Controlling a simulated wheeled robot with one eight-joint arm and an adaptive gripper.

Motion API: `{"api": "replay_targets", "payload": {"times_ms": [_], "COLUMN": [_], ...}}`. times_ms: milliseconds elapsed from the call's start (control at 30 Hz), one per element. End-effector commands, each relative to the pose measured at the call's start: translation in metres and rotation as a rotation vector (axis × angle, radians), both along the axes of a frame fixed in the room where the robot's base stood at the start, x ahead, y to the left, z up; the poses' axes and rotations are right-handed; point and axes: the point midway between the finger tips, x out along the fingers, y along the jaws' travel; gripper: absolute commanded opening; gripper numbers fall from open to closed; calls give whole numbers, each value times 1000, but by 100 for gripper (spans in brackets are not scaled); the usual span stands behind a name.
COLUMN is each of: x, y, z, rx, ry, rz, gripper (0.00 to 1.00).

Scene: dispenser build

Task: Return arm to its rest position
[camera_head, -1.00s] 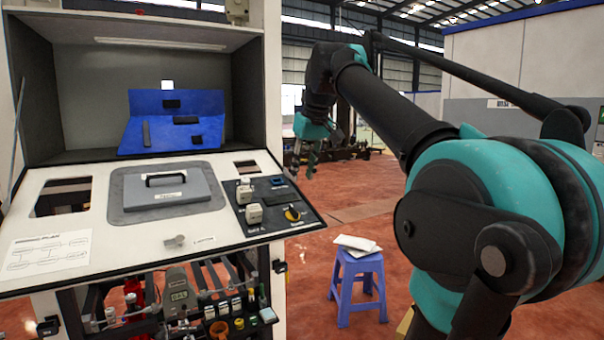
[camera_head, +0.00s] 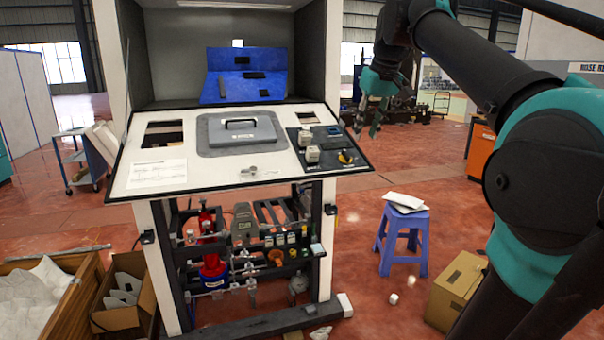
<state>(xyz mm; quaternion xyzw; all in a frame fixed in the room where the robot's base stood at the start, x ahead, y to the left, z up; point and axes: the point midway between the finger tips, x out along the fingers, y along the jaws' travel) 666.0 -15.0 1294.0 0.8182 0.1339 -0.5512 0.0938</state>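My arm reaches in from the right side of the head view and bends at the top. My gripper (camera_head: 372,116) hangs down from it, to the right of the dispenser cabinet (camera_head: 330,60) and apart from it. Its fingers point downward and appear spread, with nothing visible between them. The sloped panel (camera_head: 158,174) of the cabinet carries a grey lid (camera_head: 242,132) with a black handle, which lies closed. A blue stand (camera_head: 244,75) with several black pieces stands in the upper bay.
A blue stool (camera_head: 403,238) with white papers stands right of the cabinet. A cardboard box (camera_head: 455,290) is on the floor beside my arm. Boxes with white material (camera_head: 45,300) stand at lower left, and a blue cart (camera_head: 78,165) behind them. Red floor is clear between cabinet and stool.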

Motion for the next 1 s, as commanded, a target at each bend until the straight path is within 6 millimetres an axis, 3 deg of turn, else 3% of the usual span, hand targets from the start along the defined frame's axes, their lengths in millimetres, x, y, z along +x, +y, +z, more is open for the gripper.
{"api": "replay_targets", "payload": {"times_ms": [267,567,767,867,1000], "x": [4,8,7,2,-17], "y": [-1,-4,-7,-9,-12], "z": [-20,-68,-122,-163,-235], "rx": [1,1,2,2,2], "ry": [1,4,7,9,12], "rz": [-14,-46,-82,-107,-154], "gripper": [31,31,31,31,31]}}
